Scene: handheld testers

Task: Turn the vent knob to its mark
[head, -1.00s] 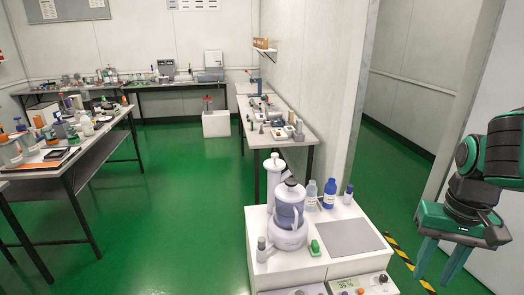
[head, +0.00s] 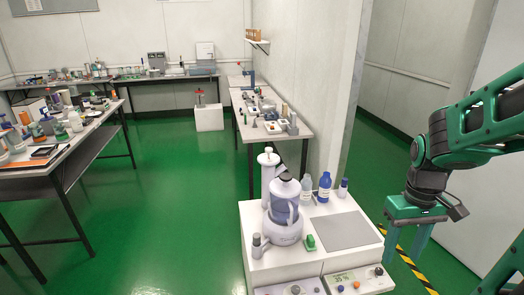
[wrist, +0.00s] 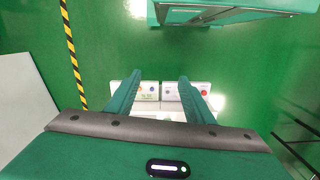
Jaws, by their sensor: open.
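My gripper (head: 401,258) hangs at the right in the head view, fingers down, open and empty, beside the right side of a white cabinet (head: 262,264). In the wrist view my gripper (wrist: 160,78) shows both green fingers apart, with small control panels far below between them. I cannot tell which knob is the vent knob, and no mark is readable.
On the cabinet top stand a lidded lilac jug device (head: 285,212), a blue bottle (head: 324,188), a white bottle (head: 306,188), a green item (head: 310,242) and a grey plate (head: 342,230). A wall end (head: 352,100) rises behind. Green floor (head: 175,235) is open to the left.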

